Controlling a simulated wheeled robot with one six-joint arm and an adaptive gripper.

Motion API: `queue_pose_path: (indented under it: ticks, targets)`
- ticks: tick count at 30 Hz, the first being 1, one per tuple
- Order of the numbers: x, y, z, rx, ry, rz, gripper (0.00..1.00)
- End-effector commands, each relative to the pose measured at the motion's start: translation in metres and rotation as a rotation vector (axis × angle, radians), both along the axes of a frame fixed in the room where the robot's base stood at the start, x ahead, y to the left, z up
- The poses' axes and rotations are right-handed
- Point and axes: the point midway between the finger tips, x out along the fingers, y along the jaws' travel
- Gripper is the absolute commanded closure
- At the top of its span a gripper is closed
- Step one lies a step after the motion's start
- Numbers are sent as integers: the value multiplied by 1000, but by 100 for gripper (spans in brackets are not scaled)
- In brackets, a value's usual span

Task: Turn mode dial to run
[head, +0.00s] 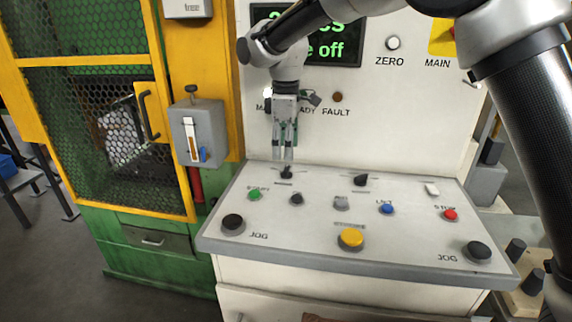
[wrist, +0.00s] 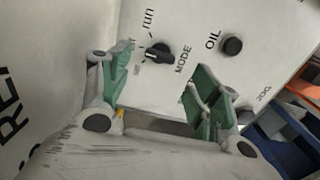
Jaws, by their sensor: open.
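The mode dial (wrist: 157,53) is a black knob on the pale panel, labelled MODE, with "run" above it and a smaller label at its lower left. Its pale mark appears to face the lower-left label, not "run". In the head view the dial (head: 286,174) sits at the back left of the sloped console. My gripper (head: 285,162) points down just above it. In the wrist view my gripper (wrist: 163,62) is open, with green-padded fingers apart and the dial showing between them. Contact with the dial cannot be told.
The console also carries a green button (head: 255,195), a yellow button (head: 351,238), a red stop button (head: 450,214) and another black knob (head: 361,179). A black OIL button (wrist: 231,45) is near the dial. A display (head: 330,45) is on the upright panel behind.

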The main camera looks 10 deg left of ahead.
Motion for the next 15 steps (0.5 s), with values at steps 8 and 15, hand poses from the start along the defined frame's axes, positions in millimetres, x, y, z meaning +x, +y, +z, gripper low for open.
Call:
queue_pose_path:
  ticks: [8,15]
  targets:
    - [0,-1,-45,-2,1,-2,38]
    - [0,-1,-59,-1,1,-3,38]
